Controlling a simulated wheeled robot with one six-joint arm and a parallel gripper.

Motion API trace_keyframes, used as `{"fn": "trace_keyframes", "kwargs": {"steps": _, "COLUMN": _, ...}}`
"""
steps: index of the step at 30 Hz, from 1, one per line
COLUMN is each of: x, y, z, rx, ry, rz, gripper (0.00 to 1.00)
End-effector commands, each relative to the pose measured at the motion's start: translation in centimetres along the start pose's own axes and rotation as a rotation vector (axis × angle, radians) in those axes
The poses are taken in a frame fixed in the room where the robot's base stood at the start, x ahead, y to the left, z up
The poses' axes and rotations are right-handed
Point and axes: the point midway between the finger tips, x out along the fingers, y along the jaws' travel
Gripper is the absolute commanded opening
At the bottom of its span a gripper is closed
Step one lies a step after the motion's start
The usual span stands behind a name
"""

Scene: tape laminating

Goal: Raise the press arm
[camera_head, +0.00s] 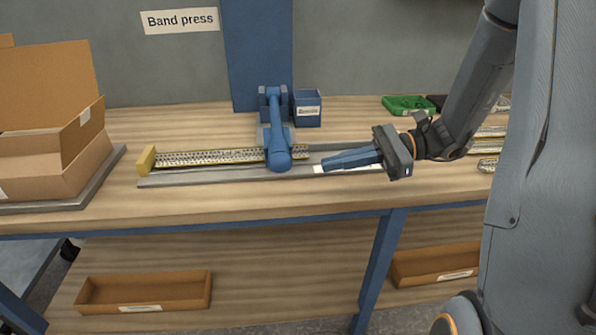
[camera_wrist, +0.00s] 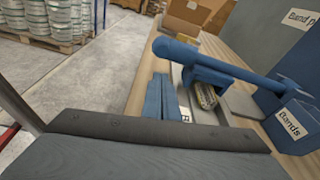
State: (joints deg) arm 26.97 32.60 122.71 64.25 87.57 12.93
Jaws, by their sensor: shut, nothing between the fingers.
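The blue press arm (camera_head: 274,130) stands over the band track at the middle of the bench in the head view. Its rounded front end (camera_head: 279,158) is low, over a perforated yellow-edged band (camera_head: 215,157). In the wrist view the press arm (camera_wrist: 215,65) stretches across the upper right, its knob end toward the upper left. My gripper (camera_head: 326,165) is to the right of the press arm's front end, apart from it, with blue fingers pointing left. The fingers also show in the wrist view (camera_wrist: 163,100). They are shut and empty.
A blue bin labelled Bands (camera_head: 308,110) stands just right of the press at the back. An open cardboard box (camera_head: 60,150) sits at the left. A green tray (camera_head: 408,105) and more bands (camera_head: 488,148) lie at the right. The bench front (camera_head: 240,207) is clear.

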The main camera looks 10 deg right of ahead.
Motion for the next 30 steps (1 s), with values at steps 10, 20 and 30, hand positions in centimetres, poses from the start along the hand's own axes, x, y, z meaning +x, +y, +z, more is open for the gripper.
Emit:
{"fn": "trace_keyframes", "kwargs": {"steps": 10, "x": 4.6, "y": 0.2, "z": 0.1, "rx": 0.001, "ry": 0.0, "rz": 0.007, "gripper": 0.0}}
{"fn": "trace_keyframes", "kwargs": {"steps": 20, "x": 9.2, "y": 0.1, "z": 0.0, "rx": -0.001, "ry": 0.0, "rz": 0.004, "gripper": 0.0}}
{"fn": "trace_keyframes", "kwargs": {"steps": 30, "x": 10.0, "y": 0.1, "z": 0.0, "rx": -0.001, "ry": 0.002, "rz": 0.002, "gripper": 0.0}}
